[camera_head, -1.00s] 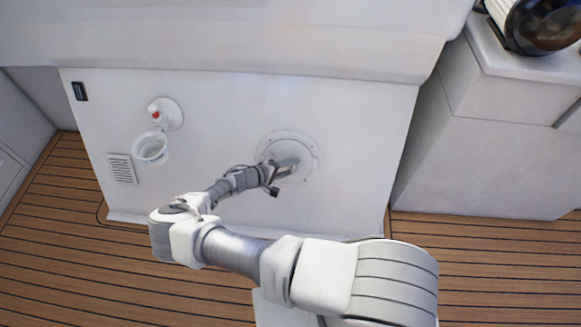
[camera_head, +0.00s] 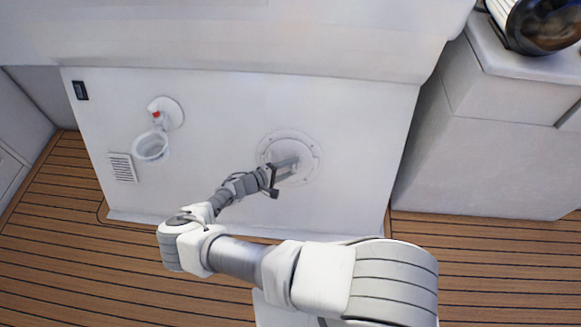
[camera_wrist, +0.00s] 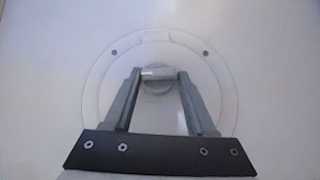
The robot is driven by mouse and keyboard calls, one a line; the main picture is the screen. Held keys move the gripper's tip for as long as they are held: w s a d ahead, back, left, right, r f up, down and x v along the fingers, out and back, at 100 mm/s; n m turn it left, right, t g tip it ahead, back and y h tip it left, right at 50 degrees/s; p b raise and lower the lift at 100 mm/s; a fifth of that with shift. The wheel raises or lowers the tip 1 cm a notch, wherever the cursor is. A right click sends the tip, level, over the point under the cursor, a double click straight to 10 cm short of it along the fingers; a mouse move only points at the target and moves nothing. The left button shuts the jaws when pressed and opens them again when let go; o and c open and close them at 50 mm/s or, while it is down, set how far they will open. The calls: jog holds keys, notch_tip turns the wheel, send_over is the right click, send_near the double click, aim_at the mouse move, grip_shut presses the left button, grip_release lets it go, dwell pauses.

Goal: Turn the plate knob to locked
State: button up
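The round plate (camera_head: 309,150) sits on the white front panel, and it also shows in the wrist view (camera_wrist: 101,80) as a pale disc with dark screws. Its knob (camera_wrist: 157,73) is a short pale bar on a round boss at the middle, lying level in the wrist view. My gripper (camera_head: 292,163) is at the plate in the head view and covers the knob there. In the wrist view my gripper (camera_wrist: 159,75) has its fingers apart, one at each end of the knob. I cannot tell whether the fingertips touch it. No lock marking is readable.
A white ring holder (camera_head: 151,147) and a round fitting with a red part (camera_head: 167,113) are on the panel to the left. A vent grille (camera_head: 122,168) and a dark switch (camera_head: 80,91) are farther left. A white block (camera_head: 490,140) stands at right.

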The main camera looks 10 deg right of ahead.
jog(key=shift+o, duration=1.3)
jog(key=shift+r, duration=0.1)
jog(key=p+v, duration=0.3)
jog(key=v, duration=1.4)
jog(key=shift+a+p, duration=0.2)
jog(key=shift+p, duration=0.2)
jog(key=s+d+r+m+g+y, duration=0.1)
jog(key=d+r+m+g+y, duration=0.15)
jog(key=r, duration=0.95)
jog(key=d+r+m+g+y, duration=0.2)
jog(key=r+y, duration=0.2)
jog(key=r, duration=0.7)
jog(key=s+d+r+m+g+y, duration=0.1)
jog(key=d+r+m+g+y, duration=0.2)
jog(key=r, duration=0.9)
jog(key=s+d+r+t+y, duration=0.2)
jog(key=s+d+r+t, duration=0.15)
jog(key=s+r, duration=0.5)
jog(key=s+d+r+t+y, duration=0.1)
jog(key=s+d+r+t, duration=0.2)
jog(key=s+d+r, duration=0.35)
jog(key=s+a+r+p, duration=0.1)
jog(key=s+r+p, duration=0.2)
jog(key=r+p, duration=2.1)
jog(key=shift+a+r+n+t+p, duration=0.3)
jog(key=shift+r+n+p, duration=0.1)
jog(key=shift+r, duration=0.5)
